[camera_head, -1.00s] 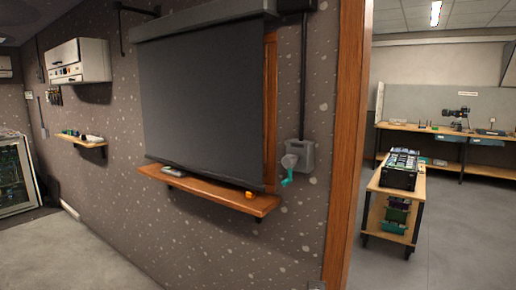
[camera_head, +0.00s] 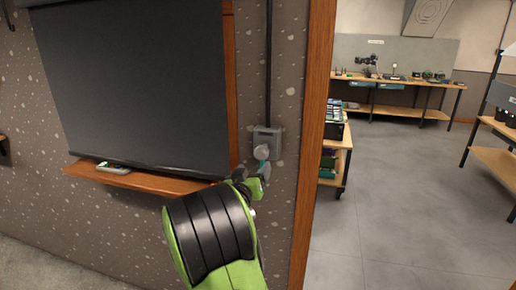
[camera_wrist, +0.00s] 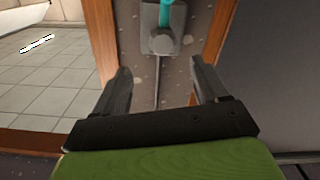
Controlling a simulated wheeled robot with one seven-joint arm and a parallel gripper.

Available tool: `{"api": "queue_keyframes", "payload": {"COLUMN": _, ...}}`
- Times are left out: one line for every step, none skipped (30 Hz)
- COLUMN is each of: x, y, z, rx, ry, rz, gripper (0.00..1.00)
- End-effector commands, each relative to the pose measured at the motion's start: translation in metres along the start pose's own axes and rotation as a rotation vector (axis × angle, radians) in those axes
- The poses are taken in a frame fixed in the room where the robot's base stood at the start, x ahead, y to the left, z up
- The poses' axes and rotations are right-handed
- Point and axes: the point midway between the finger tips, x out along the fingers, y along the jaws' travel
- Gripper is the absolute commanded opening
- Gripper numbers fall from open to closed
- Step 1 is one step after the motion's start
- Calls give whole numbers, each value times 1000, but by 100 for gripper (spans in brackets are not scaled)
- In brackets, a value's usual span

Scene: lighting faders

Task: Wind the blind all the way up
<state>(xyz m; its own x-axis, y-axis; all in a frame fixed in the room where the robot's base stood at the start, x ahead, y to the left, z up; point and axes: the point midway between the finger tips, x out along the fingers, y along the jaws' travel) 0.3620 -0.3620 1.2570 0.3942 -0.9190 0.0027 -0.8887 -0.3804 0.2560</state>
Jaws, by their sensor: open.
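The dark grey blind (camera_head: 135,85) hangs on the wall in the head view, its lower edge just above the wooden shelf (camera_head: 140,184). The grey winder box (camera_head: 267,138) is on the wall right of it, with a round grey hub and a teal crank handle (camera_head: 263,168) hanging below. My green and black arm reaches up to it, and my gripper (camera_head: 254,184) is close to the handle, partly hidden. In the wrist view, my gripper (camera_wrist: 162,82) is open and empty; the teal handle (camera_wrist: 166,12) and hub (camera_wrist: 162,41) lie beyond the fingertips, not between them.
A wooden door post (camera_head: 314,130) stands just right of the winder. A remote-like grey object (camera_head: 112,168) lies on the shelf. Beyond the doorway are a trolley (camera_head: 340,160), a bench (camera_head: 395,80) and open floor.

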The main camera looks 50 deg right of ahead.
Motion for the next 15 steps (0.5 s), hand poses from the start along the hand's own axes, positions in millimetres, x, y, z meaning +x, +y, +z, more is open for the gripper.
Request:
{"api": "queue_keyframes", "payload": {"x": 14, "y": 2, "z": -5, "rx": -1, "ry": -2, "rz": 5, "gripper": 73}}
{"api": "queue_keyframes", "payload": {"x": 22, "y": 2, "z": -4, "rx": -1, "ry": -2, "rz": 4, "gripper": 73}}
{"api": "queue_keyframes", "payload": {"x": 32, "y": 3, "z": -4, "rx": 0, "ry": -2, "rz": 4, "gripper": 73}}
{"api": "queue_keyframes", "payload": {"x": 40, "y": 2, "z": -5, "rx": 0, "ry": -2, "rz": 4, "gripper": 73}}
{"api": "queue_keyframes", "payload": {"x": 47, "y": 2, "z": -4, "rx": -1, "ry": -2, "rz": 4, "gripper": 73}}
{"api": "queue_keyframes", "payload": {"x": 57, "y": 3, "z": -4, "rx": -1, "ry": -1, "rz": 3, "gripper": 73}}
{"api": "queue_keyframes", "payload": {"x": 64, "y": 2, "z": -4, "rx": 0, "ry": -2, "rz": 3, "gripper": 73}}
{"api": "queue_keyframes", "payload": {"x": 71, "y": 2, "z": -4, "rx": 0, "ry": -1, "rz": 3, "gripper": 73}}
{"api": "queue_keyframes", "payload": {"x": 79, "y": 2, "z": -4, "rx": 0, "ry": -1, "rz": 2, "gripper": 73}}
{"api": "queue_keyframes", "payload": {"x": 85, "y": 2, "z": -4, "rx": 0, "ry": -1, "rz": 1, "gripper": 73}}
{"api": "queue_keyframes", "payload": {"x": 90, "y": 2, "z": -4, "rx": 1, "ry": -1, "rz": 1, "gripper": 73}}
{"api": "queue_keyframes", "payload": {"x": 95, "y": 1, "z": -3, "rx": 0, "ry": -1, "rz": 1, "gripper": 73}}
{"api": "queue_keyframes", "payload": {"x": 98, "y": 1, "z": -3, "rx": 1, "ry": -1, "rz": 0, "gripper": 73}}
{"api": "queue_keyframes", "payload": {"x": 101, "y": 0, "z": -3, "rx": 1, "ry": -1, "rz": -1, "gripper": 73}}
{"api": "queue_keyframes", "payload": {"x": 104, "y": 0, "z": -2, "rx": 0, "ry": -1, "rz": 0, "gripper": 73}}
